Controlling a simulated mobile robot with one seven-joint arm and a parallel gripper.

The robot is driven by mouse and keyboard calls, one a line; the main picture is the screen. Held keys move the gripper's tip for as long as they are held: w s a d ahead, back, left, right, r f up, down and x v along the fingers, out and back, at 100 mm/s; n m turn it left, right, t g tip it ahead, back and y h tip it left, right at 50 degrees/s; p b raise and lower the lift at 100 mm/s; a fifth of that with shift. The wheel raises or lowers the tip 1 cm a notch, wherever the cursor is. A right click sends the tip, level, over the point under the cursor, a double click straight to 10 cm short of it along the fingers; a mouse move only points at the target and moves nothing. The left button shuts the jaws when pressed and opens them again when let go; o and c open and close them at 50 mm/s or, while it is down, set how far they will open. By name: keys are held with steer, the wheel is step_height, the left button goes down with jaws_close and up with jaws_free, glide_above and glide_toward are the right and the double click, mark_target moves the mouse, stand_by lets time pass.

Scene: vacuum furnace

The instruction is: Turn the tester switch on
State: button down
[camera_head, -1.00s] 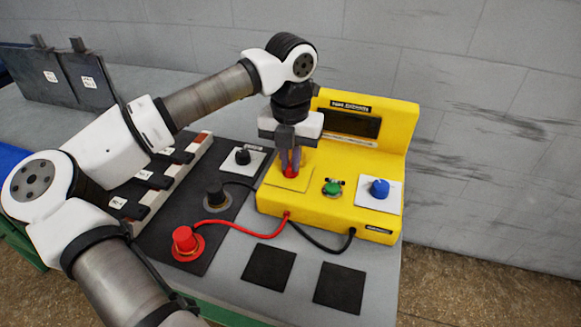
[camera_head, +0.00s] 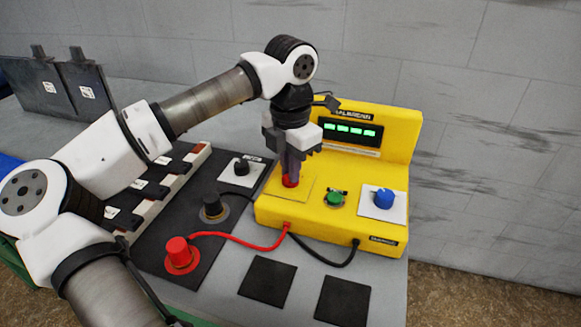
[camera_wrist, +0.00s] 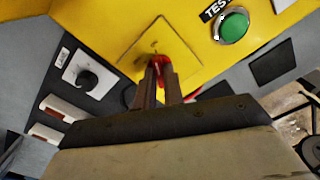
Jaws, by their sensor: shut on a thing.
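The yellow tester (camera_head: 325,215) stands on the grey bench, and its display (camera_head: 349,131) is lit with green characters. The red switch (camera_head: 290,181) sits on a square yellow plate (camera_head: 304,190) at the left of the tester's top. My gripper (camera_head: 291,176) points down at it with its fingers shut on the red switch. In the wrist view the two fingers (camera_wrist: 160,82) are close together around the red switch (camera_wrist: 161,62), which is partly hidden by them.
A green button (camera_head: 335,198) and a blue knob (camera_head: 384,197) are right of the switch. Red and black leads run from the tester to the red plug (camera_head: 179,254) and black plug (camera_head: 213,207). Two dark pads (camera_head: 267,281) lie in front. A black knob (camera_head: 241,168) is at left.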

steer(key=shift+r, duration=0.1)
steer(key=c, duration=1.5)
jaws_free()
step_height(320, 180, up, 14)
steer(key=shift+b, duration=0.3)
